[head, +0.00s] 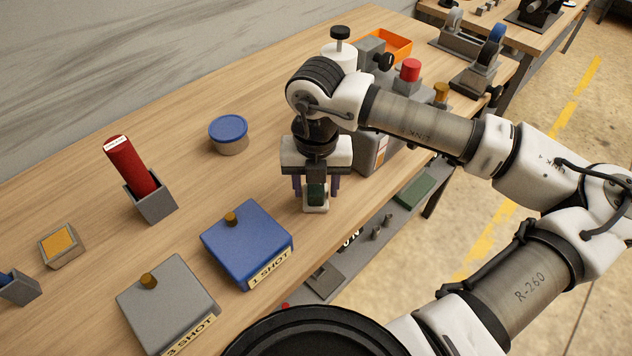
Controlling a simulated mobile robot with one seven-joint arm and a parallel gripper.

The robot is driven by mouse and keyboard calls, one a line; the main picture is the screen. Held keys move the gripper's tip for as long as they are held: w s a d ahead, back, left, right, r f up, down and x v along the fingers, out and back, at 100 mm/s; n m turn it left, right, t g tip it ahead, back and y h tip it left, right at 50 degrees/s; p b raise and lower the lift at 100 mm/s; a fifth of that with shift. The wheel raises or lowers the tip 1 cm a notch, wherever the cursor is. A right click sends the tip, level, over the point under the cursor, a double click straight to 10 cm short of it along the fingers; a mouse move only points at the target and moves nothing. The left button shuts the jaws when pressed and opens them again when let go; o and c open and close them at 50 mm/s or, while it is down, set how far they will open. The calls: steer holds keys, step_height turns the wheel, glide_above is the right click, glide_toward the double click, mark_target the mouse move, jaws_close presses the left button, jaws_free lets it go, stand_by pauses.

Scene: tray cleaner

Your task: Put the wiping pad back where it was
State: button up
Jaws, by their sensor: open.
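My gripper (316,192) points straight down over the table, right of centre in the head view. Its two dark bluish fingers are apart. The gripper body hides the top of the block.
A blue "1 SHOT" box (247,243) and a grey "3 SHOT" box (166,305) stand left of the gripper. A blue-lidded tin (229,136), a red cylinder in a grey holder (152,205) and a yellow-topped block (61,243) are farther left. Grey equipment stands close behind the gripper.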

step_height(320, 180, up, 12)
steer(key=b, duration=0.1)
steer(key=shift+r, duration=0.15)
